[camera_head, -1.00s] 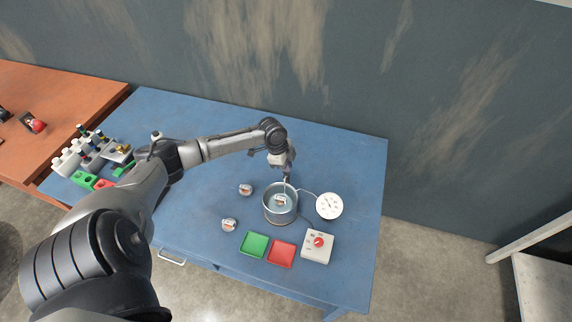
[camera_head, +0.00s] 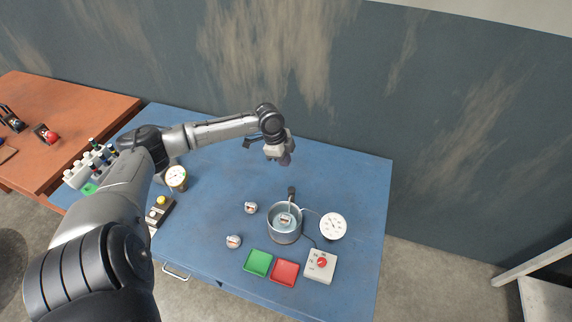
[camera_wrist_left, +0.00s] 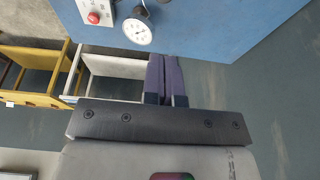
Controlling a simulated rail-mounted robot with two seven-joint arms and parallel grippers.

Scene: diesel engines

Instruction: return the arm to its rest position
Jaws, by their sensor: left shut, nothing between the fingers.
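My left arm comes in from the left of the head view and reaches over the blue table (camera_head: 345,180). Its left gripper (camera_head: 286,160) is raised above the table, behind the metal pot (camera_head: 284,236). In the left wrist view the two purple fingers of the left gripper (camera_wrist_left: 164,102) lie side by side, shut, with nothing between them. The pot holds liquid and a small white-and-red item (camera_head: 285,219). The gripper is apart from the pot. My right gripper does not show.
A green tray (camera_head: 258,263), a red tray (camera_head: 285,272), a control box with a red knob (camera_head: 321,264) and a white round dial (camera_head: 333,226) surround the pot. Two small gauges (camera_head: 250,208) (camera_head: 233,241) lie left of it. A larger gauge (camera_head: 176,176) stands near the arm.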

